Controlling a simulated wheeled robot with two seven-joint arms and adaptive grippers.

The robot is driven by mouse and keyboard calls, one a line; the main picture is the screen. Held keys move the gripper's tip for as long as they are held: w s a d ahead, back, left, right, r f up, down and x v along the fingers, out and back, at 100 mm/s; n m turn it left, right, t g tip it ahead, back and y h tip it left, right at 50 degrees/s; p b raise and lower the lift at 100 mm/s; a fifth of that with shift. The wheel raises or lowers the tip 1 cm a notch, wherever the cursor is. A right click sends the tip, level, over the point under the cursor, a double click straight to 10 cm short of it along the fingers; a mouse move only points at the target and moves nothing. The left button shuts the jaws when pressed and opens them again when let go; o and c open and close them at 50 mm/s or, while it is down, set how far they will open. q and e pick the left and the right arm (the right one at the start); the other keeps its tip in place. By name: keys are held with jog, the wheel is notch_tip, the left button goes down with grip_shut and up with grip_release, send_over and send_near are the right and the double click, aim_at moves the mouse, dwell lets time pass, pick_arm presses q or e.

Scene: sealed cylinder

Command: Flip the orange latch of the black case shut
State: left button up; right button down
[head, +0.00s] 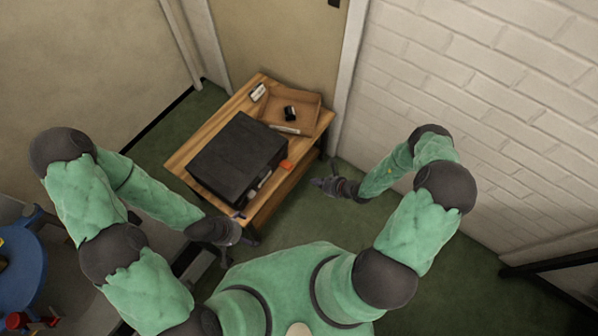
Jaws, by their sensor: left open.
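The black case (237,156) lies on a wooden table (186,154) in the head view, its lid looking down flat. The orange latch (286,165) shows at the case's right edge; it is too small to tell how it is turned. My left gripper (240,214) is open at the table's near corner, by the front side of the case and apart from the latch. My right gripper (318,184) is off the table's right side, over the floor, apart from the latch; its fingers are too small to tell their state.
A tan tray (306,101) with a small black item (290,112) stands behind the case. A white item (258,93) lies at the table's back left. A brick wall (490,110) stands to the right and a door behind. A blue stool-like object (22,262) is at far left.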

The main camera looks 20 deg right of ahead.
aim_at(286, 166)
jog(key=b+x, duration=0.5)
jog(key=x, duration=0.6)
jog(key=r, duration=0.4)
jog(key=shift+w+a+r, duration=0.2)
jog(key=shift+a+r, duration=0.05)
jog(key=shift+a, duration=0.05)
